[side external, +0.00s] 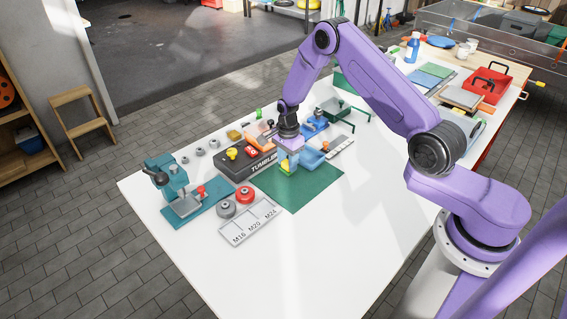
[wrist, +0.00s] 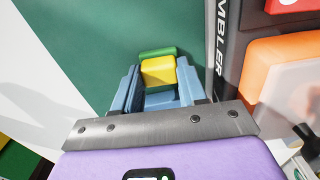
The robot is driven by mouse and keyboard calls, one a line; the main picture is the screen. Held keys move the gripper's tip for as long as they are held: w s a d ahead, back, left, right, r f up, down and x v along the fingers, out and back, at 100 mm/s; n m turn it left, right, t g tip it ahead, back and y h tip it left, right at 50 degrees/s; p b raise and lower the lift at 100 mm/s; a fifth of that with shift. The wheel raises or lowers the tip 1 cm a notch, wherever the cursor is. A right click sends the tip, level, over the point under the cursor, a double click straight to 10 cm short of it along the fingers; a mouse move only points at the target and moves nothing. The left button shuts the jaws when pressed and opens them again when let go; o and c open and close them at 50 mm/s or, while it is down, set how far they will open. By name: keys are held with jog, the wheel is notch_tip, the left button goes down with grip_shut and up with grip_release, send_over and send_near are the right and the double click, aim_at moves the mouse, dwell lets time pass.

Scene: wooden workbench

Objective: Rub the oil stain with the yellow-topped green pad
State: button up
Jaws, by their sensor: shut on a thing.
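My gripper (side external: 287,163) is at the far left part of the green mat (side external: 309,190), beside the dark tumbler box. Its blue fingers (wrist: 157,82) are shut on the green pad with the yellow top (wrist: 158,71). The yellow top faces the wrist camera, and the pad's green part shows just beyond it. In the side external view a bit of the pad's yellow (side external: 284,168) shows under the fingers. I cannot tell whether the pad touches the mat. No oil stain can be made out in either view.
The dark tumbler box (side external: 247,163) stands close to the left of my gripper. A grey tray marked M16, M20, M24 (side external: 250,221) and a red round part (side external: 244,194) lie nearer the front. The white front bench area is clear.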

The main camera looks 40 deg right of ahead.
jog(key=a, duration=0.7)
jog(key=shift+a, duration=0.25)
notch_tip(320, 180, up, 8)
dwell(0.5)
jog(key=shift+r, duration=0.1)
